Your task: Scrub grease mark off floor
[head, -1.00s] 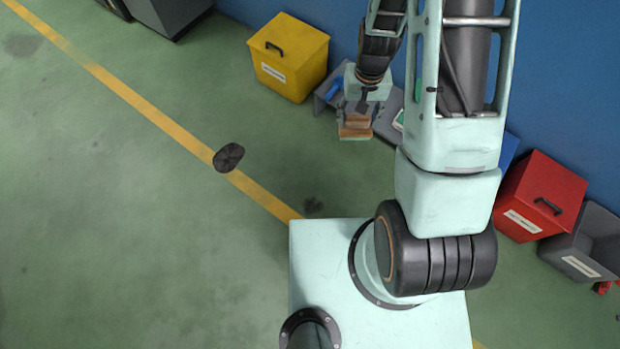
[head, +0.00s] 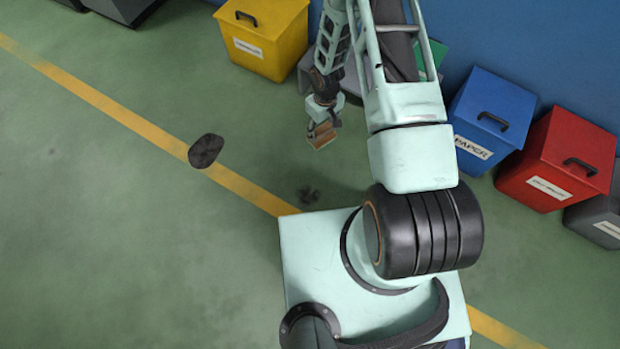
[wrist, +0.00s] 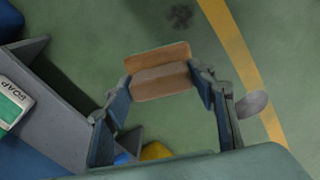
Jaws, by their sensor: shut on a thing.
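My gripper (head: 322,130) is shut on a brown wooden block, seemingly a scrubbing brush (head: 323,141), tilted and held above the floor. In the wrist view the brush (wrist: 160,82) shows as two brown layers between the fingers (wrist: 160,88). A small blotchy dark smudge (head: 308,194) lies on the green floor just beyond my base; it also shows at the top of the wrist view (wrist: 180,16). The brush is apart from both.
A yellow box (head: 265,40), a blue paper box (head: 488,115) and a red box (head: 560,160) stand along the blue wall. The floor left of the yellow line (head: 110,95) is mostly clear.

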